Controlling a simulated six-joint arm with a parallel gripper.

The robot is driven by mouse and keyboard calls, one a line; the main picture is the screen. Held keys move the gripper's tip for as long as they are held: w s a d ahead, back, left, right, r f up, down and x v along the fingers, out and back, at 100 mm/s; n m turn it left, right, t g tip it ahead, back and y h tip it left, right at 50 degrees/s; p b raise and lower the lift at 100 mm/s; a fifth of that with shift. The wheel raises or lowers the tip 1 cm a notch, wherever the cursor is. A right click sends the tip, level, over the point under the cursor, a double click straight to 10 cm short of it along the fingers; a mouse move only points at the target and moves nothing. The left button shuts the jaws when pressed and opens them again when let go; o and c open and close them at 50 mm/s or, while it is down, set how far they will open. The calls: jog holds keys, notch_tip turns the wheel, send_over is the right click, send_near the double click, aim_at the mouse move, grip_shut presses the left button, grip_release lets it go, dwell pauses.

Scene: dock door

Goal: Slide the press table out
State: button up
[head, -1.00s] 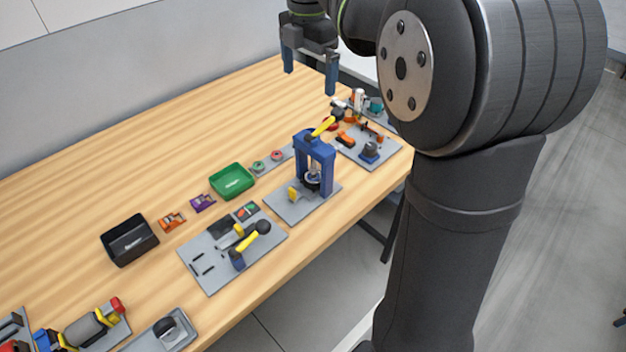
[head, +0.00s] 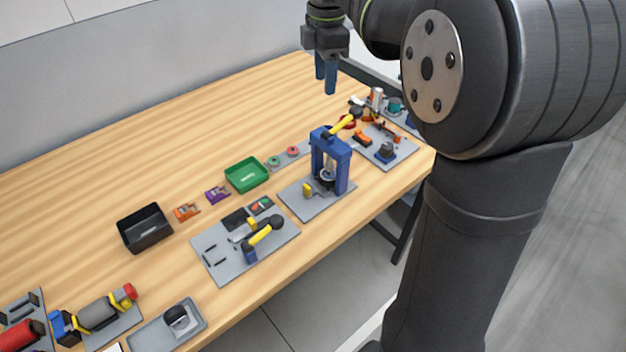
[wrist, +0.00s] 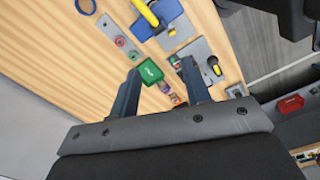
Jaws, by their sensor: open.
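The blue press (head: 342,171) stands on a grey base plate (head: 312,206) near the table's front edge, with a yellow lever (head: 342,127) on top. Its press table (head: 326,182) is a small dark round part low between the posts. A small yellow knob (head: 307,190) sits in front of it, to the left. My gripper (head: 325,78) is open and empty, high above the table and behind the press. In the wrist view the press (wrist: 169,9) shows at the top edge, beyond my gripper (wrist: 160,70); its press table is hard to make out there.
A green bin (head: 246,176) and a black bin (head: 145,230) stand left of the press. A grey plate with a yellow-handled clamp (head: 262,238) is close on its left. Another plate with small parts (head: 386,155) is close on its right. The table's back is clear.

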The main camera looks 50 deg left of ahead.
jog(key=f+m, duration=0.2)
jog(key=m, duration=2.9)
send_near(307, 186)
jog(key=shift+m, duration=0.3)
notch_tip(307, 186, down, 10)
jog(key=shift+f, duration=0.1)
jog(key=shift+c, duration=0.2)
